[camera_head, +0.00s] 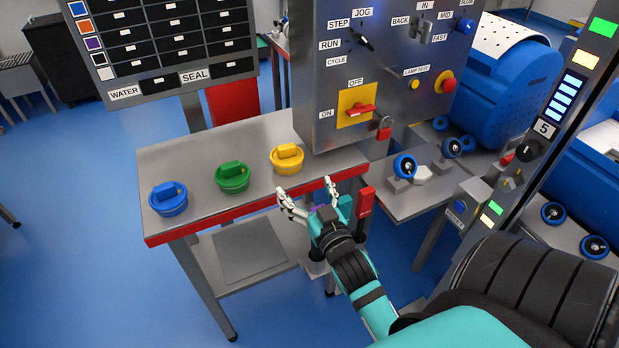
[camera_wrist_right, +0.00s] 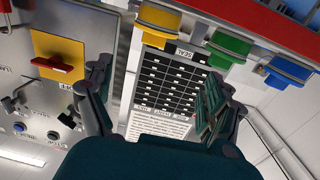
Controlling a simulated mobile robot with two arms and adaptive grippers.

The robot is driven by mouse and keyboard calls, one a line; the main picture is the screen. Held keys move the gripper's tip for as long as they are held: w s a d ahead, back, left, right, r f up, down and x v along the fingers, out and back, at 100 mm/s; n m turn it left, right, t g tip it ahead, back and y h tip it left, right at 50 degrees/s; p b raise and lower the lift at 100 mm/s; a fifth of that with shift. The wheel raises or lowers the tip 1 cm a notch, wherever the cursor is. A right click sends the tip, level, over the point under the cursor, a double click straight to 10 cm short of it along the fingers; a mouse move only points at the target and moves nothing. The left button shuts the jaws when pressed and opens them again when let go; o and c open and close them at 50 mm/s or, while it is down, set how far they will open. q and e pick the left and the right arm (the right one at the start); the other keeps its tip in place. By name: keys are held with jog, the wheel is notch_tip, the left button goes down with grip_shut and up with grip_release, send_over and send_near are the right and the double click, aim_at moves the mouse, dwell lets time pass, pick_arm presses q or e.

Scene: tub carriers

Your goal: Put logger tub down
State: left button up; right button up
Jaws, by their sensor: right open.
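Three round lidded tubs with bar handles stand apart in a slanting row on the grey table: a blue tub (camera_head: 168,200), a green tub (camera_head: 232,178) and a yellow tub (camera_head: 287,159). I cannot tell which is the logger tub. My right gripper (camera_head: 307,190) is open and empty at the table's front edge, nearest the yellow tub but apart from it. In the right wrist view, the open fingers (camera_wrist_right: 155,95) have nothing between them; the yellow tub (camera_wrist_right: 158,18), green tub (camera_wrist_right: 228,48) and blue tub (camera_wrist_right: 288,70) show beyond. My left gripper is out of view.
The table (camera_head: 205,205) has a red front edge and bare top around the tubs. A control panel (camera_head: 330,95) with a red switch and padlock stands at its right. A label board (camera_head: 170,45) rises behind. A side shelf (camera_head: 410,200) holds blue-rimmed wheels.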

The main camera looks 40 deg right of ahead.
jog(key=s+a+f+n+g+y, duration=0.1)
jog(key=s+a+f+g, duration=0.15)
jog(key=f, duration=0.85)
jog(key=s+a+f+n+g+y, duration=0.1)
jog(key=s+a+f+g+y, duration=0.2)
jog(key=f, duration=0.9)
jog(key=s+a+f+n+g, duration=0.15)
jog(key=a+f, duration=0.25)
jog(key=f, duration=0.7)
jog(key=s+a+f+g, duration=0.1)
jog(key=s+f+g, duration=0.2)
jog(key=s+f, duration=0.6)
jog(key=s+f+n+g+y, duration=0.1)
jog(key=s+f+g, duration=0.3)
jog(key=s+f, duration=0.6)
jog(key=s, duration=0.4)
jog(key=shift+s+a+f, duration=0.2)
jog(key=shift+s+a, duration=0.15)
jog(key=shift+a, duration=0.05)
jog(key=shift+o, duration=1.1)
jog(key=s+d+f+n+g, duration=0.1)
jog(key=s+f+g, duration=0.1)
jog(key=s, duration=0.5)
jog(key=shift+s+d+f, duration=0.15)
jog(key=shift+s+d, duration=0.1)
jog(key=shift+s, duration=0.1)
